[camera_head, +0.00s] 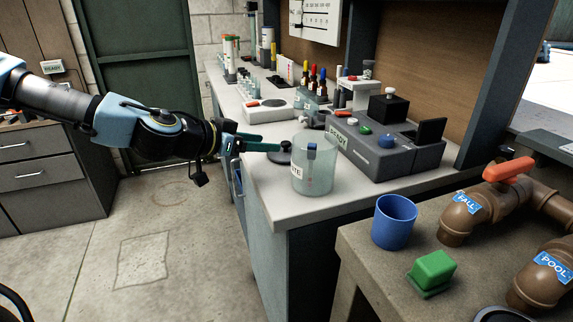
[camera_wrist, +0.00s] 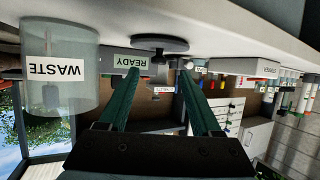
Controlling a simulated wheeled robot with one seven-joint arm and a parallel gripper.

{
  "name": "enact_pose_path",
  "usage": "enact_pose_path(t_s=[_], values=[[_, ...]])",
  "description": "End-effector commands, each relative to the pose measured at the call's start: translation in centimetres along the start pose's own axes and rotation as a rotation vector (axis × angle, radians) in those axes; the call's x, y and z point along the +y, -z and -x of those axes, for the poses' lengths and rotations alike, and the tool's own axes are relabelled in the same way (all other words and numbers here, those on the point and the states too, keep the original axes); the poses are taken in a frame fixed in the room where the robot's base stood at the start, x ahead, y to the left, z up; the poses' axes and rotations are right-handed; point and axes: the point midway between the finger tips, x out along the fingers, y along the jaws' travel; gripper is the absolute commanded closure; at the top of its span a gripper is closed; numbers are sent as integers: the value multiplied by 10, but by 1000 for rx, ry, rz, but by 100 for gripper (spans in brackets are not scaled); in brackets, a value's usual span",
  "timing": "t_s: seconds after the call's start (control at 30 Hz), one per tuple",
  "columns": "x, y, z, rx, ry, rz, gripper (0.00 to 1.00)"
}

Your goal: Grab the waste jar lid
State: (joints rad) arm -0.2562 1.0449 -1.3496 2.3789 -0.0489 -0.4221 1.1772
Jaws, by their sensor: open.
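The waste jar lid (camera_head: 284,158) is a dark round disc lying on the counter just left of the waste jar. In the wrist view, which is upside down, the lid (camera_wrist: 160,43) shows as a dark disc with a small knob, straight ahead between my fingertips. The waste jar (camera_head: 313,176) is clear and pale, with a white WASTE label; it also shows in the wrist view (camera_wrist: 62,85). My gripper (camera_head: 272,146) is open and empty, its green fingers reaching toward the lid. Its fingers (camera_wrist: 159,75) stand apart; whether they touch the lid I cannot tell.
A grey READY device (camera_head: 385,150) stands behind the jar. A white scale (camera_head: 267,109) and dropper bottles (camera_head: 312,80) are farther back. A blue cup (camera_head: 394,222), a green block (camera_head: 432,272) and brown pipes (camera_head: 470,215) are on the near bench. The counter's front corner is clear.

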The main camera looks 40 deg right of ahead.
Motion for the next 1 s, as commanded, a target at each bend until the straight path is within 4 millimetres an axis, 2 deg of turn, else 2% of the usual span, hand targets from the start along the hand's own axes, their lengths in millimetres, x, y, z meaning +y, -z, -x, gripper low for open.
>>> enact_pose_path(t_s=[0.13, 0.37, 0.7, 1.0], values=[[1, 2, -20, 1, -4, 2, 35], [1, 2, -33, 0, -3, 4, 35], [3, 4, -76, -1, -3, 4, 35], [2, 2, -81, -1, 0, 1, 35]])
